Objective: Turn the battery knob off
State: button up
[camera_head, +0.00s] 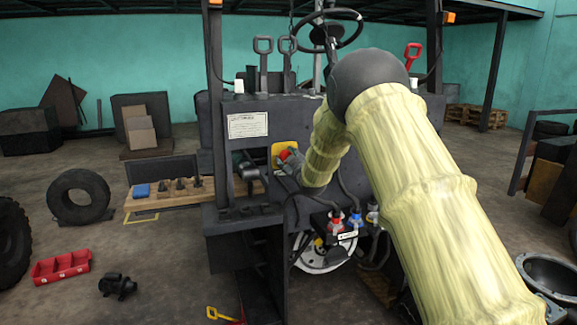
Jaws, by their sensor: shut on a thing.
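The battery knob (284,154) is small and red. It sits in front of a yellow plate (277,148) on the forklift's dark body, below and right of a white label. My arm, in a pale yellow sleeve, comes in from the lower right. My gripper (288,160) is at the knob and shut on it. The gripper and wrist hide part of the knob and plate, so the knob's angle cannot be told.
The steering wheel (327,30) and levers (263,48) rise above. Red and blue connectors (335,218) with cables hang below my wrist. A dark post (217,90) stands left of the knob. A red bin (61,267) and tyre (79,197) are on the floor at left.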

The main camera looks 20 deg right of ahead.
jog(key=shift+f+n+b, duration=0.1)
jog(key=shift+n+b, duration=3.05)
jog(key=shift+n, duration=1.05)
jog(key=o, duration=1)
jog(key=shift+s, duration=0.1)
jog(key=s, duration=1.2)
jog(key=shift+d, duration=0.2)
jog(key=shift+w, duration=0.1)
